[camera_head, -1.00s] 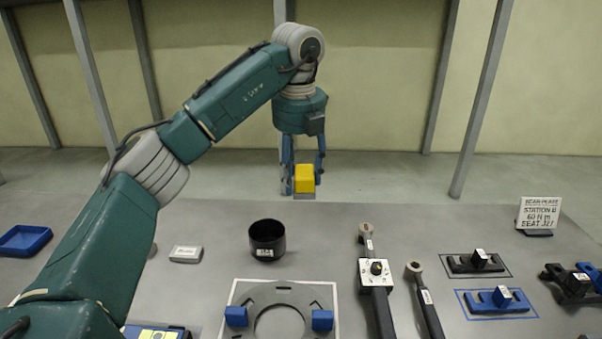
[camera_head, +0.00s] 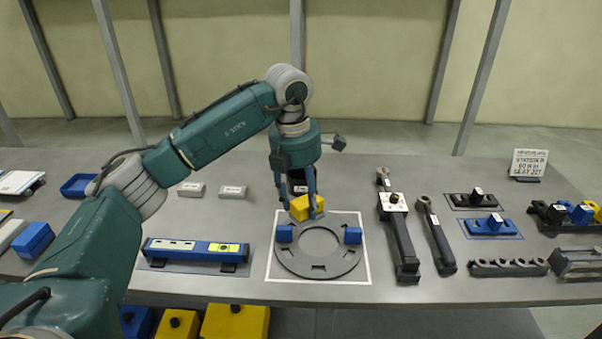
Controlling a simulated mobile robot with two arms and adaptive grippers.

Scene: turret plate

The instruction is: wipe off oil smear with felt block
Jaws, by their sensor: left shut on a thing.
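My left gripper (camera_head: 305,205) is shut on the yellow felt block (camera_head: 307,207). It holds the block at the back edge of the grey ring-shaped turret plate (camera_head: 318,267), between two blue blocks (camera_head: 284,234) (camera_head: 353,235) on the plate. I cannot tell whether the felt block touches the plate. I cannot make out the oil smear; the felt block and fingers cover part of the plate's back edge. My right gripper is not in view.
A blue level-like bar (camera_head: 195,250) lies left of the plate. Dark tools (camera_head: 399,240) (camera_head: 437,237) lie to its right. A sign (camera_head: 527,163) stands at the back right.

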